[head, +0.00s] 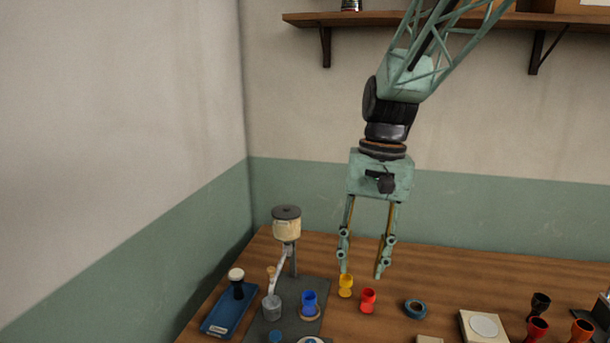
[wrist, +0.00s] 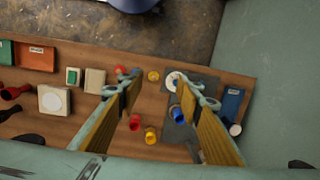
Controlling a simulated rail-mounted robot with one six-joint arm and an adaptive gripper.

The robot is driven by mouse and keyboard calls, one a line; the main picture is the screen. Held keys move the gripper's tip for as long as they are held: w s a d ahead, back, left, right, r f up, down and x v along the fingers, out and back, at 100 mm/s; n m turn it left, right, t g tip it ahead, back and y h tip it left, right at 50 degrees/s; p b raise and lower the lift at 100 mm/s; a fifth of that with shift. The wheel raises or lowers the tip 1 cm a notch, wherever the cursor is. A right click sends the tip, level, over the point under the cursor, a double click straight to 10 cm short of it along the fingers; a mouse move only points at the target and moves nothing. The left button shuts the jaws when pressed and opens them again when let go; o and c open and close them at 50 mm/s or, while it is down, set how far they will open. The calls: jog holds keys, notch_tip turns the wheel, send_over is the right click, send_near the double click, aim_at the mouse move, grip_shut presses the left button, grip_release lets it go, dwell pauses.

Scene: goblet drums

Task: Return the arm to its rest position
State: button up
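My gripper (head: 362,272) hangs fingers-down above the wooden table, in the head view. Its two fingers are spread apart with nothing between them. The wrist view also shows the open gripper (wrist: 172,95), looking down on the table. Under the fingers stand a yellow goblet drum (head: 345,286) and a red goblet drum (head: 368,300). A blue goblet drum (head: 309,302) stands to their left on a dark mat. In the wrist view, the red drum (wrist: 135,122) and yellow drum (wrist: 150,135) show between the fingers, and the blue drum (wrist: 178,115) by one finger.
A stand with a cream drum (head: 287,228) rises at the left, beside a blue tray (head: 222,318). A tape roll (head: 416,309), a white-disc block (head: 484,326) and dark and orange-red goblets (head: 537,328) lie right. A wall shelf (head: 350,19) is above.

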jog(key=s+d+r+n+t, duration=0.1)
jog(key=s+d+r, duration=0.1)
jog(key=s+r, duration=0.35)
jog(key=s+d+r+t, duration=0.1)
jog(key=s+d+r, duration=0.2)
jog(key=s, duration=0.6)
jog(key=s+d+n+t+h, duration=0.1)
jog(key=s+d+t, duration=0.1)
jog(key=s, duration=1.4)
jog(key=shift+s+d+t, duration=0.25)
jog(key=shift+d+t, duration=0.15)
jog(key=shift+d, duration=0.5)
